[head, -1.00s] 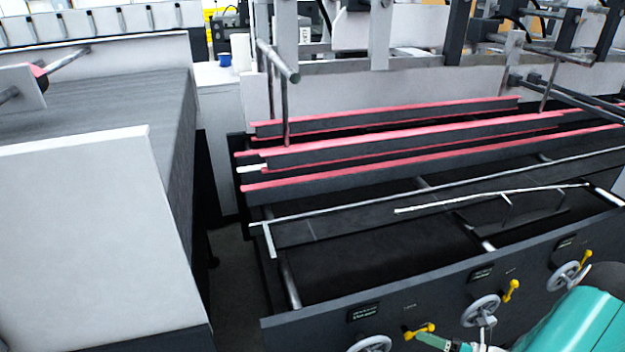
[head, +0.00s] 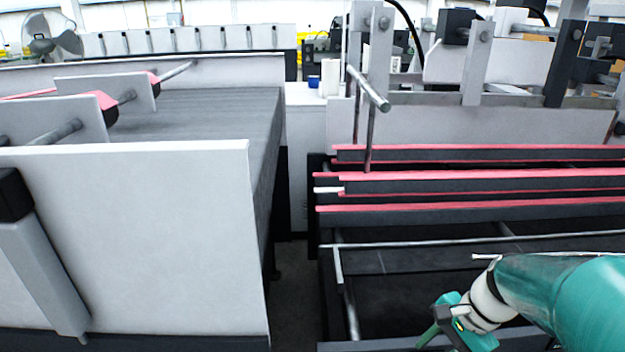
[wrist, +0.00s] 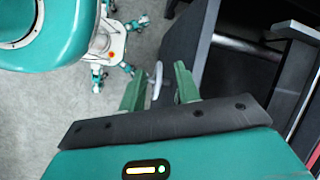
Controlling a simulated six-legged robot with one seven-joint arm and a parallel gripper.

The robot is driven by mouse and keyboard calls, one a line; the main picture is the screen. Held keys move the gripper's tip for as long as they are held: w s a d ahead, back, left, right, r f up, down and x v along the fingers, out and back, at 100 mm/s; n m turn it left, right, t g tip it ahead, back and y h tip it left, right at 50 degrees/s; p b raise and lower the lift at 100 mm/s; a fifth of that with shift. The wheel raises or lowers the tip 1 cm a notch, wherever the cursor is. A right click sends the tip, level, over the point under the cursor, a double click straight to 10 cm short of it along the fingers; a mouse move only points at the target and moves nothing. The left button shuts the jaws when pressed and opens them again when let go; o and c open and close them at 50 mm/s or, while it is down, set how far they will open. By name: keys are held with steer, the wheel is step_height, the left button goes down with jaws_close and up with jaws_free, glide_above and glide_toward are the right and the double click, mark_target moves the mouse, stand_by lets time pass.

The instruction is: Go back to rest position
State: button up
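My gripper (wrist: 158,78) shows in the wrist view with its two green fingers apart and nothing held between them. A grey handwheel on the machine shows behind the gap, apart from the fingers as far as I can tell. In the head view my gripper (head: 432,332) hangs at the lower right, in front of the folder gluer (head: 400,214), at the end of my teal arm. Its fingertips are small there. My own body and legs show at the upper left of the wrist view.
A grey panelled machine section (head: 140,230) stands at the left. A narrow dark gap (head: 295,285) separates it from the folder gluer. Red-edged rails run across the gluer. A blue cup (head: 313,81) and a white roll (head: 330,78) stand at the back. Grey floor (wrist: 45,110) is open beside the machine.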

steer(key=s+a+r+n+t+h, duration=0.2)
steer(key=a+r+n, duration=0.1)
steer(key=r+n, duration=0.2)
steer(key=s+a+r+n+t+h, duration=0.2)
steer(key=s+a+r+n+t, duration=0.1)
steer(key=r+n, duration=0.3)
steer(key=shift+s+a+r+n+h, duration=0.25)
steer(key=shift+s+a+n+h, duration=0.25)
steer(key=shift+n, duration=0.3)
